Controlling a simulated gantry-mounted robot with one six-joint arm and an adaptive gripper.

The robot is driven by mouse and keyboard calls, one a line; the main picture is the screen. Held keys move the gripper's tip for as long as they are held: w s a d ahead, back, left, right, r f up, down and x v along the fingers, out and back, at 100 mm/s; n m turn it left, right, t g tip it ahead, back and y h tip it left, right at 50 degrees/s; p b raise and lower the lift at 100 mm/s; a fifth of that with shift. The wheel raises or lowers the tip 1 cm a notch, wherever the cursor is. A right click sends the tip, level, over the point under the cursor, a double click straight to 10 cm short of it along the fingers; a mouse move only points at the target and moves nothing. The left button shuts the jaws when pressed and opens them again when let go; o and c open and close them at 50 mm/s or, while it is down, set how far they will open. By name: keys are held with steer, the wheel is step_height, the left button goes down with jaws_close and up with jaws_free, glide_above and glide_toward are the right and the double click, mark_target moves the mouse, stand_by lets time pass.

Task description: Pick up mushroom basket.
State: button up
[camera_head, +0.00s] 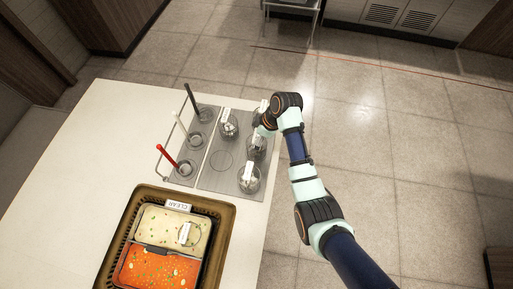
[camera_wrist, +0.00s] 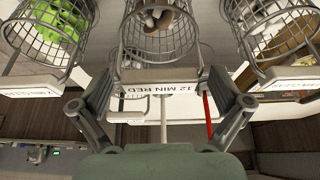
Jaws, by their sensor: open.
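In the wrist view, a wire basket (camera_wrist: 160,45) in the middle holds whitish and brown pieces that look like mushrooms. Its pale handle plate (camera_wrist: 150,76), lettered "12 MIN RED", faces my gripper (camera_wrist: 162,92). The gripper is open, with one finger at each side of the plate; I cannot tell whether they touch it. In the head view, my gripper (camera_head: 263,124) is over the right side of the grey cooker, among the baskets, and partly hidden by my wrist. Which basket there is the mushroom one is too small to tell.
In the wrist view, a basket with green pieces (camera_wrist: 52,22) is close at left, and another basket (camera_wrist: 272,30) close at right. In the head view, red (camera_head: 167,154), white (camera_head: 181,124) and black (camera_head: 190,97) handles stand upright. A brown tray (camera_head: 222,244) holds cream and red food.

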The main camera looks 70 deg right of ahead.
steer(key=shift+x, duration=1.05)
steer(key=c, duration=1.1)
steer(key=shift+o, duration=0.2)
step_height(320, 180, up, 20)
steer(key=p, duration=0.5)
